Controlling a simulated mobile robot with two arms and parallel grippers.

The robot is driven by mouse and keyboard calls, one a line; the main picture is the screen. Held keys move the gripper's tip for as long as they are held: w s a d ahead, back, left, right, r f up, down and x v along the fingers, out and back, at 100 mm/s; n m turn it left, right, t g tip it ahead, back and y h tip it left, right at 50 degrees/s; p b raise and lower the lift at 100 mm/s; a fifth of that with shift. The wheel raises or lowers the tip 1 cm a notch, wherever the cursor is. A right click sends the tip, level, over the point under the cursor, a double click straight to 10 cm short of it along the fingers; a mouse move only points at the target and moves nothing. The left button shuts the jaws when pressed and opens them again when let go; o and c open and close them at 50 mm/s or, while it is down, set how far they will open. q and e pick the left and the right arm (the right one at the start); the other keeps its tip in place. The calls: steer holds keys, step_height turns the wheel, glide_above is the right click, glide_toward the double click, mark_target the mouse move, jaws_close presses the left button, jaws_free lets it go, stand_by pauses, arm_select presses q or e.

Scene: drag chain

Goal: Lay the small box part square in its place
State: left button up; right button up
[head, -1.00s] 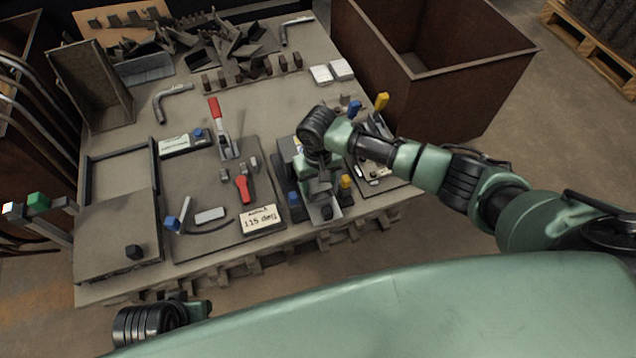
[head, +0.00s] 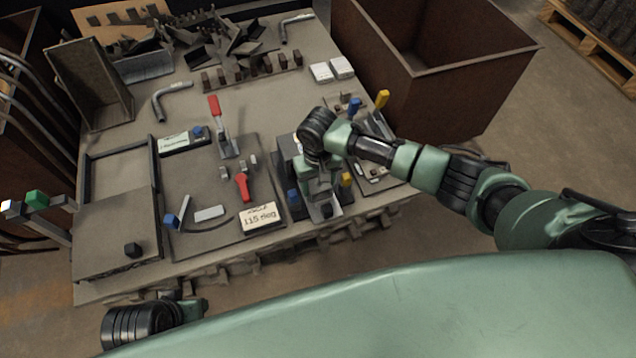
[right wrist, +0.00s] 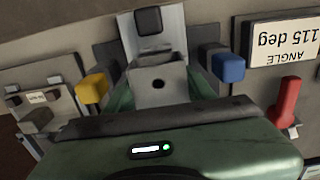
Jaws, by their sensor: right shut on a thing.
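The small box part (right wrist: 160,84) is a pale grey, open-topped box with a round hole in its near wall, seen in the right wrist view. My right gripper (head: 322,190) is shut on it, with green fingers at its two sides. The part sits low over a fixture with a blue block (right wrist: 228,67) on one side and a yellow block (right wrist: 92,88) on the other. A grey plate with a black knob (right wrist: 149,20) lies just beyond it. I cannot tell whether the part touches the fixture floor. Only a piece of my left arm shows at lower left.
An angle sign (head: 260,218) reading 115 deg and a red-handled clamp (head: 243,187) stand left of the fixture. Another station with blue and yellow handles (head: 382,99) is to its right. A big brown bin (head: 450,95) stands behind. Scrap brackets lie at the back.

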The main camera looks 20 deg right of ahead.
stand_by(0.4)
steer(key=o, duration=1.6)
steer(key=shift+o, duration=0.2)
steer(key=shift+r, duration=0.1)
steer(key=shift+r, duration=0.35)
step_height(320, 180, up, 7)
steer(key=p, duration=0.2)
steer(key=shift+p, duration=0.3)
arm_select(q)
step_height(320, 180, down, 9)
steer(key=shift+f+g, duration=0.2)
steer(key=shift+g, duration=0.1)
steer(key=shift+d, duration=0.1)
